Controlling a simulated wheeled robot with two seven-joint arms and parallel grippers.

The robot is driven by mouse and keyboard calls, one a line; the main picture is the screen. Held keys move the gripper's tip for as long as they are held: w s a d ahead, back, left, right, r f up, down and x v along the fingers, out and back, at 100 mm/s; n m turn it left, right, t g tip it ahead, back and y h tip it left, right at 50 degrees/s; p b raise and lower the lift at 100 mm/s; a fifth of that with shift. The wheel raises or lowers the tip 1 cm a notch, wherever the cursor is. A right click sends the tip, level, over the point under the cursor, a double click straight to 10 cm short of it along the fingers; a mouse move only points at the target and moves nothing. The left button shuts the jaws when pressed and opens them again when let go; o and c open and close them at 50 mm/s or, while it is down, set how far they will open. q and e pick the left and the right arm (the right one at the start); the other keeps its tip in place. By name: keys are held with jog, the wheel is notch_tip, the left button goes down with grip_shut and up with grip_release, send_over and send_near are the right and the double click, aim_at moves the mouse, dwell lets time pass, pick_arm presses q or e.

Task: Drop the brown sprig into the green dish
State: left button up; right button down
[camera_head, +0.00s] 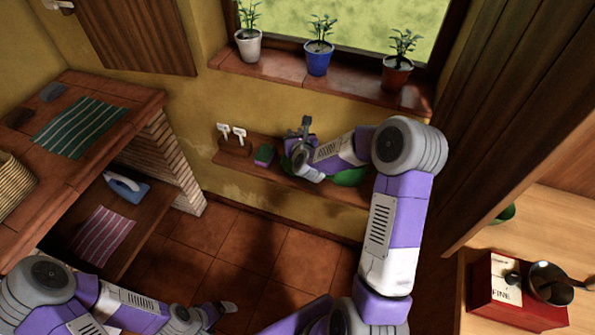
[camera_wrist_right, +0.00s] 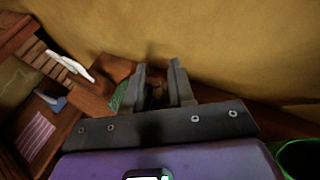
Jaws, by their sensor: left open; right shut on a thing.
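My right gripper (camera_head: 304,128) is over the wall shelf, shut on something. In the right wrist view its fingers (camera_wrist_right: 160,75) hold a small dark brown thing (camera_wrist_right: 156,94), which looks like the brown sprig; its shape is unclear and mostly hidden. In the head view the sprig cannot be made out. A green dish (camera_head: 350,178) sits on the shelf, largely hidden by my right arm. Its round rim shows at the lower right of the right wrist view (camera_wrist_right: 299,143), to the side of the gripper. My left gripper (camera_head: 226,309) is open, low at the bottom of the head view.
The wall shelf (camera_head: 225,158) also bears a green block (camera_head: 264,155) and a holder with white-handled items (camera_head: 238,138). Potted plants line the sill above. Another green vessel (camera_head: 507,214) and a red box (camera_head: 505,300) with a pan are on the right counter.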

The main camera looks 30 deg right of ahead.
jog(key=shift+d+f+b, duration=0.25)
jog(key=shift+f+b, duration=0.25)
jog(key=shift+f, duration=0.7)
jog(key=shift+d+f+b, duration=0.25)
jog(key=shift+f+b, duration=0.3)
jog(key=shift+f, duration=0.7)
jog(key=shift+d+f+b, duration=0.25)
jog(key=shift+f+b, duration=0.25)
jog(key=shift+f, duration=0.7)
jog(key=c, duration=0.9)
grip_release()
jog(key=shift+r, duration=0.1)
jog(key=p+v, duration=0.1)
jog(key=v, duration=0.6)
jog(key=shift+s+a, duration=0.15)
jog(key=shift+s, duration=0.1)
